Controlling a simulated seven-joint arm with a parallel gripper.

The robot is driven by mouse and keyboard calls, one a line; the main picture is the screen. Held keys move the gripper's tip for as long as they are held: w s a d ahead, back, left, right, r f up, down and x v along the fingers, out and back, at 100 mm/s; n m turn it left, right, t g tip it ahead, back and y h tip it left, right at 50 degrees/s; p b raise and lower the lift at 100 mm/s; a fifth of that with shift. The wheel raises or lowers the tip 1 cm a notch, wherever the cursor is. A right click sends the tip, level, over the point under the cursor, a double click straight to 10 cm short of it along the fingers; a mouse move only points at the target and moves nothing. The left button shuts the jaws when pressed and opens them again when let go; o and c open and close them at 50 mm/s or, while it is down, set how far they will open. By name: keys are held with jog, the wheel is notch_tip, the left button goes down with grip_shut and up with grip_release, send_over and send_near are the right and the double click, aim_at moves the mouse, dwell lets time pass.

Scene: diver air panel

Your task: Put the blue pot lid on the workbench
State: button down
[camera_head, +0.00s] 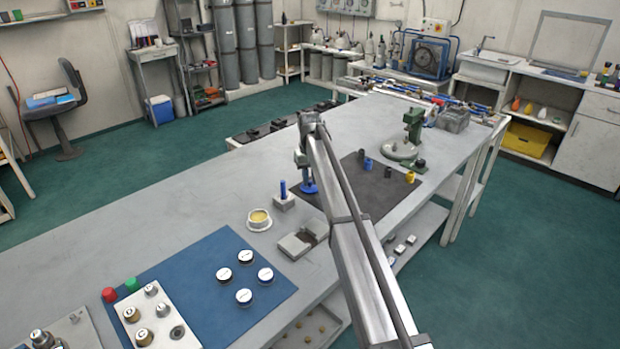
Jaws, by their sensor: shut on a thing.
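The blue pot lid (309,187) shows as a small blue disc with a raised middle, directly under my gripper (304,166). My gripper points down and looks shut on the lid's upper part; the fingertips are small and partly hidden by my arm. The lid is over the left edge of the dark mat on the grey workbench (200,205); whether it touches the surface or hangs just above I cannot tell. An open round cream pot (259,226) with yellowish contents stands on the workbench to the lower left.
A grey block with a blue post (283,192) stands close left of the lid. A grey tray (297,244) lies nearer. The dark mat (375,197) holds several small fittings; a green press (412,130) stands behind. Bench left of the pot is clear.

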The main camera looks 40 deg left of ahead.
jog(key=shift+f, duration=0.15)
jog(key=c, duration=0.9)
grip_release()
jog(key=shift+r, duration=3.5)
